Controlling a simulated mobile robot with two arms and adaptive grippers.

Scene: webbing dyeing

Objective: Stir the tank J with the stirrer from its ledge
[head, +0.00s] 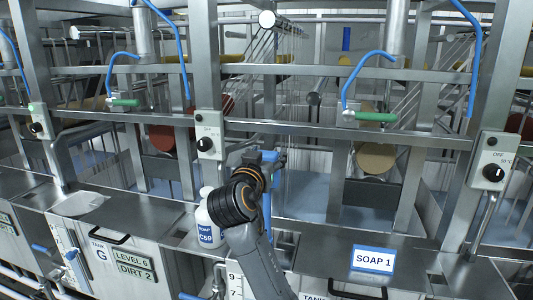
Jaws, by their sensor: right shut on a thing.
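My right arm rises from the bottom centre, and its black wrist covers much of the right gripper (265,170). That gripper is shut on a blue tool (268,156), which looks like the stirrer. Its blue parts show above and beside the wrist, over the back of the ledge; its lower end is hard to make out. The tank in front of me, with blue liquid (309,197) behind the ledge, carries a cut-off "TANK" label (314,296). Its letter is not readable, so I cannot tell whether it is tank J. My left gripper is out of view.
A white soap bottle (209,226) marked C59 stands on the metal ledge, close left of my wrist. A SOAP 1 plate (374,259) lies right. Tank G (100,253) is at left. Steel posts, crossbars and blue hoses (360,72) surround the tank openings.

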